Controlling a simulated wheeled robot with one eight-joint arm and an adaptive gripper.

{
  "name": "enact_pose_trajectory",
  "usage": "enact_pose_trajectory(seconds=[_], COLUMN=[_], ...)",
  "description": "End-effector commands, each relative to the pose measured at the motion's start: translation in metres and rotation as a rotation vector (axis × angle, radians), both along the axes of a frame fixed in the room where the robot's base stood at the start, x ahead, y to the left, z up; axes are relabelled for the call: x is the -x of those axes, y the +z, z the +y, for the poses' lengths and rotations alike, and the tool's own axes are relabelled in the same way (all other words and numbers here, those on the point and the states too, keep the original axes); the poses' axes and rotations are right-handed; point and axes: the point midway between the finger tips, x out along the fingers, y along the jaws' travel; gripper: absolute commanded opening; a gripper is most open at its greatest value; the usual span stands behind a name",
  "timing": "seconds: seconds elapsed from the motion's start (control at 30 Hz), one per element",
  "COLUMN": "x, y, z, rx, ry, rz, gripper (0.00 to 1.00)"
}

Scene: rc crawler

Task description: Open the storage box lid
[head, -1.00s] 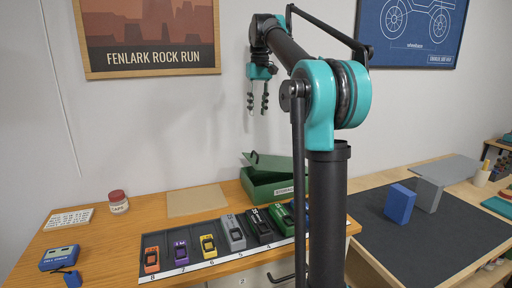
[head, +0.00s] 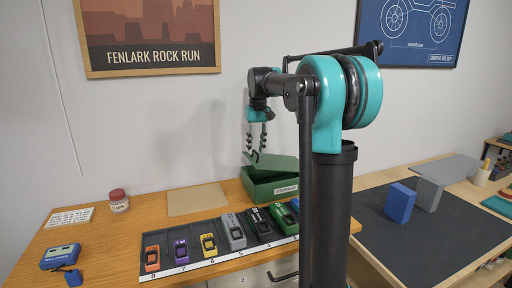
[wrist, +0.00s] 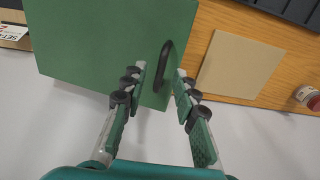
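The green storage box (head: 262,189) stands at the back right of the wooden desk, with a white label on its front. Its green lid (head: 281,163) fills much of the upper left of the wrist view (wrist: 100,45). A dark curved handle (wrist: 163,62) is on the lid near one edge. My gripper (head: 257,140) hangs just above the lid, fingers down. In the wrist view, my gripper (wrist: 160,90) is open and empty, and the handle shows between and beyond its fingertips, apparently untouched.
The wall is close behind. A dark mat (head: 428,238) with blue and grey blocks is on the right.

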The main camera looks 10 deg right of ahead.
Motion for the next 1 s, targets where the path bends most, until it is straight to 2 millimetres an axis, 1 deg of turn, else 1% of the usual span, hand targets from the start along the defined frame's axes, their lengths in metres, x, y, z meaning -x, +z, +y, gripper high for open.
enact_pose_trajectory(seconds=[0.23,0.47,1.0], x=[-0.0001,-0.0001,-0.0004], y=[-0.0006,-0.0004,0.0021], z=[0.0000,0.0000,0.0016], rx=[0.000,0.000,-0.010], ry=[0.000,0.000,0.000], rz=[0.000,0.000,0.002], gripper=[0.29,0.00,0.00])
